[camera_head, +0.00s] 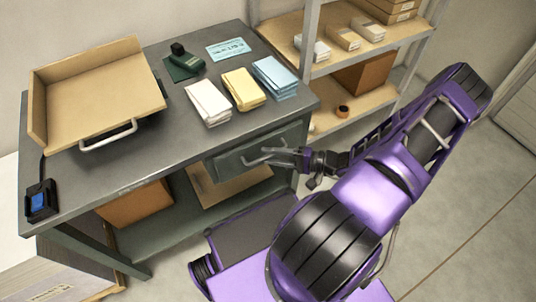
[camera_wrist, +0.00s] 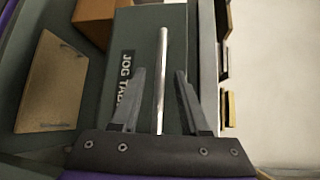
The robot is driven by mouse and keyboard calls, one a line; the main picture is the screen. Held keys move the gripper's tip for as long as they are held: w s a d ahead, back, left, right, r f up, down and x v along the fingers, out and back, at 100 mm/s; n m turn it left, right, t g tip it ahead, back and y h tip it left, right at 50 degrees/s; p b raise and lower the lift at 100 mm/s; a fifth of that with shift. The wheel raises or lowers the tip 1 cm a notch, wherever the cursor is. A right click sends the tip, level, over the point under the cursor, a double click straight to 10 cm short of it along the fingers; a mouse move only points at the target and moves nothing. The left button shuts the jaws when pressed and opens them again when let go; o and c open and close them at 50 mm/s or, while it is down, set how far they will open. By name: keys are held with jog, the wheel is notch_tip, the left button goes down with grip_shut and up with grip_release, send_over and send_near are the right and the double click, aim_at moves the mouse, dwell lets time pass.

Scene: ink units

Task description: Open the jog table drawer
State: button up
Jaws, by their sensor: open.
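The jog table (camera_head: 130,182) is a dark grey-green workbench. Its drawer front (camera_head: 228,167) is under the right part of the top and looks close to flush with the table; any small gap cannot be told. In the wrist view the drawer front (camera_wrist: 143,32) carries a partly hidden label beginning "JOG TA". A straight metal handle (camera_wrist: 162,45) stands along it. My gripper (camera_head: 258,156) is at the drawer front. In the wrist view my gripper (camera_wrist: 160,72) is open, with one finger on each side of the handle and gaps to both.
On the tabletop are a wooden tray (camera_head: 97,85), paper stacks (camera_head: 243,90), a dark green device (camera_head: 184,66) and a blue-screened device (camera_head: 41,200). A shelf rack (camera_head: 311,50) with boxes stands close behind the table's right end. Floor (camera_head: 450,190) is clear at right.

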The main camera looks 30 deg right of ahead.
jog(key=shift+w+a+f, duration=0.1)
jog(key=shift+w+a, duration=0.3)
jog(key=shift+a, duration=0.05)
grip_shut()
dwell(1.2)
